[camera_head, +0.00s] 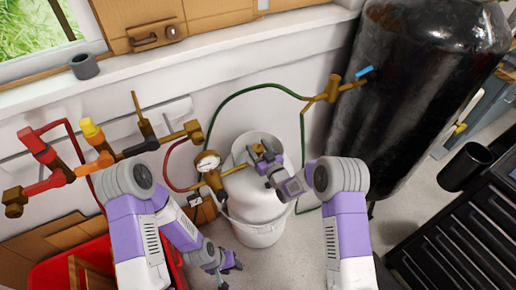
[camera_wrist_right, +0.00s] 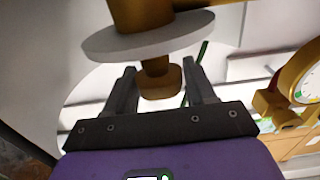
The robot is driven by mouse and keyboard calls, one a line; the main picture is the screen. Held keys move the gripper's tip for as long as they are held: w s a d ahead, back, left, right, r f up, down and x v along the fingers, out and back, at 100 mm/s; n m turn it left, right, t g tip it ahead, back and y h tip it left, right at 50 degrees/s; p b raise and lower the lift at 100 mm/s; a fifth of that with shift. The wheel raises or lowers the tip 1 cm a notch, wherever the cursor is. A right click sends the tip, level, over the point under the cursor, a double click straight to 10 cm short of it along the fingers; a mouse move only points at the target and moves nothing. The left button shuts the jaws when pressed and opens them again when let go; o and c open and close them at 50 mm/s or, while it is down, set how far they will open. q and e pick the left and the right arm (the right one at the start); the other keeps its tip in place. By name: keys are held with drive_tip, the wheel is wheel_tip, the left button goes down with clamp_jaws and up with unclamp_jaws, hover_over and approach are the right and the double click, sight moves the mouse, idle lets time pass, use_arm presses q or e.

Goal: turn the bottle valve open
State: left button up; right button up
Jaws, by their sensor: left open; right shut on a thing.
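The white bottle (camera_head: 256,200) stands upright at the middle of the head view, with brass fittings and a round gauge (camera_head: 208,162) on top. My right gripper (camera_head: 264,160) reaches the bottle's top from the right. In the right wrist view, the brass valve handle (camera_wrist_right: 161,80) lies between the fingers of the right gripper (camera_wrist_right: 163,82), below a pale disc (camera_wrist_right: 148,36). The right gripper is shut on this handle. The valve's turn position cannot be told. My left gripper (camera_head: 230,265) is open and empty, low in front of the bottle.
A large black tank (camera_head: 410,100) with a brass fitting and blue handle (camera_head: 365,71) stands at the right. A green hose (camera_head: 235,97) runs behind the bottle. Red and yellow valves (camera_head: 92,131) line the wall at left. A red crate (camera_head: 55,272) is at lower left.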

drive_tip(key=n+g+y, duration=0.4)
drive_tip(key=y, duration=0.1)
drive_tip(key=shift+d, duration=0.15)
drive_tip(key=shift+n+g+y, duration=0.9)
drive_tip(key=shift+n+g, duration=0.3)
drive_tip(key=shift+g, duration=0.7)
drive_tip(key=o, duration=0.9)
drive_tip(key=shift+o, duration=0.2)
drive_tip(key=p+v, duration=0.2)
drive_tip(key=v, duration=0.5)
drive_tip(key=shift+d, duration=0.15)
